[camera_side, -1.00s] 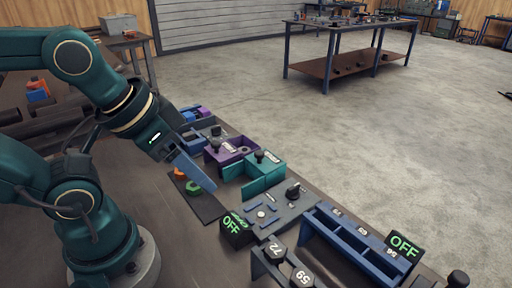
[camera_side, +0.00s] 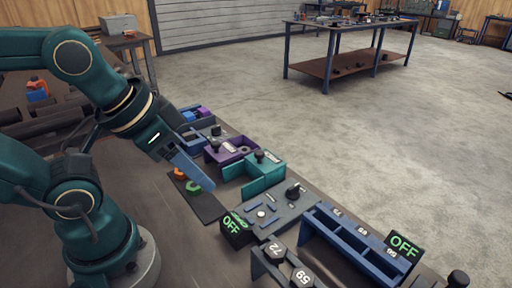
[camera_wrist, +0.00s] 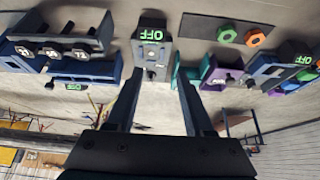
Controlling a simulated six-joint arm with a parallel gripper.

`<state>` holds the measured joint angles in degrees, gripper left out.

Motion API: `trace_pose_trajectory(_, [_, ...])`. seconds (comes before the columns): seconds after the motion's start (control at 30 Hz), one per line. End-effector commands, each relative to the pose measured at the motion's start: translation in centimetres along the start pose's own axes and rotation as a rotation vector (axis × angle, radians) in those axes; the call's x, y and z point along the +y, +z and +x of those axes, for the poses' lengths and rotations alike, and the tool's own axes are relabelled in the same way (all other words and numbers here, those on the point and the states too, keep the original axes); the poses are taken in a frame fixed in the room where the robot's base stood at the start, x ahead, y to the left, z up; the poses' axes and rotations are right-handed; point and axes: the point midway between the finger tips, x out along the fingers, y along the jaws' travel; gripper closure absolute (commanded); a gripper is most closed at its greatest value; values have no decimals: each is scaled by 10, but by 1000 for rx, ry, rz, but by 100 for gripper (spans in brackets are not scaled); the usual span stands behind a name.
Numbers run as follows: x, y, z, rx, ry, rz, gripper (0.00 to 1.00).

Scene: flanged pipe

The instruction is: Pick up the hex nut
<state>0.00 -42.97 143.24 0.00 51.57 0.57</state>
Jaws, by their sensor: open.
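Two small ring-shaped parts lie side by side on a dark mat (camera_side: 208,208): a green one (camera_side: 194,187) and an orange one (camera_side: 179,173). In the wrist view the orange part (camera_wrist: 255,37) looks six-sided with a hole, like a hex nut; the green one (camera_wrist: 227,33) is similar, its outline less clear. My gripper (camera_side: 211,188) hangs above and beside the mat, its blue fingers pointing down to the right. In the wrist view my gripper (camera_wrist: 158,84) is open, with nothing between its fingers. Both parts are apart from the fingers.
A grey panel (camera_side: 283,217) with a green OFF display stands right of the mat. Teal (camera_side: 265,178) and purple (camera_side: 228,150) fixtures with black knobs stand behind it. A blue rack (camera_side: 350,245) and numbered dark blocks (camera_side: 276,250) are at the front right.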

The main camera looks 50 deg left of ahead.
Motion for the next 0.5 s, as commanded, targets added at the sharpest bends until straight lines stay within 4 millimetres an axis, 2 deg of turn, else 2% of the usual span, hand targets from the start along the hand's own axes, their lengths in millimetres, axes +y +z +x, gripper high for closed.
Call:
trace_pose_trajectory(0.1, [1, -4, -1, 19, 6, 62, 48])
trace_pose_trajectory(0.17, [4, -16, -5, 58, 17, 113, 48])
trace_pose_trajectory(0.33, [8, -60, -8, 120, 41, 248, 48])
trace_pose_trajectory(0.5, [-5, -103, 4, 132, 38, 306, 48])
